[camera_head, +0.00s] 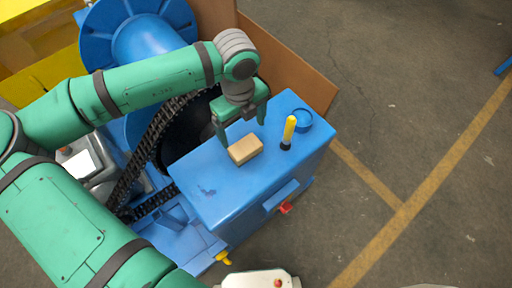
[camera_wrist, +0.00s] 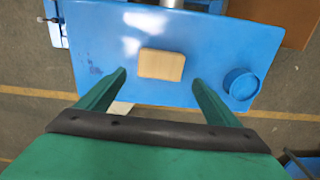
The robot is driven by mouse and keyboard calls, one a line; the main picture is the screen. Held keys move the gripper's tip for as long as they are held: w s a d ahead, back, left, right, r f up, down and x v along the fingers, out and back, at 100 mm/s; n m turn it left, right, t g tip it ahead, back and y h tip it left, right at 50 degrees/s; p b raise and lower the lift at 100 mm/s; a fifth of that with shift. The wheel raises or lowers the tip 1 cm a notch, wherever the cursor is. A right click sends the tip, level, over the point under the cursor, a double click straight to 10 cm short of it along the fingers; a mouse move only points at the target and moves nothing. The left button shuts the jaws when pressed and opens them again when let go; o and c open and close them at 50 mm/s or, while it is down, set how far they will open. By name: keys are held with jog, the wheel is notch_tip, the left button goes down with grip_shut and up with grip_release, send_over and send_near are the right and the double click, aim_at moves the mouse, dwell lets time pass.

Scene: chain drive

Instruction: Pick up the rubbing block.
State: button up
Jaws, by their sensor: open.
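The rubbing block (camera_head: 245,149) is a small tan block lying on the flat top of a blue cabinet (camera_head: 215,190). In the wrist view the block (camera_wrist: 161,65) lies flat, ahead of the fingertips and roughly midway between them. My gripper (camera_head: 241,130) is open and empty, with its green fingers pointing down above the cabinet top, close to the block. In the wrist view my gripper (camera_wrist: 160,78) has its fingers spread wider than the block. I see no contact between the fingers and the block.
A black chain (camera_head: 150,150) and blue drum (camera_head: 145,40) lie left of the cabinet.

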aim_at(245, 147)
jog(key=shift+o, duration=1.2)
notch_tip(245, 147, down, 5)
jog(key=shift+d+r, duration=0.15)
jog(key=shift+r, duration=0.05)
jog(key=shift+f, duration=3)
jog(key=c, duration=1.2)
jog(key=shift+s, duration=0.2)
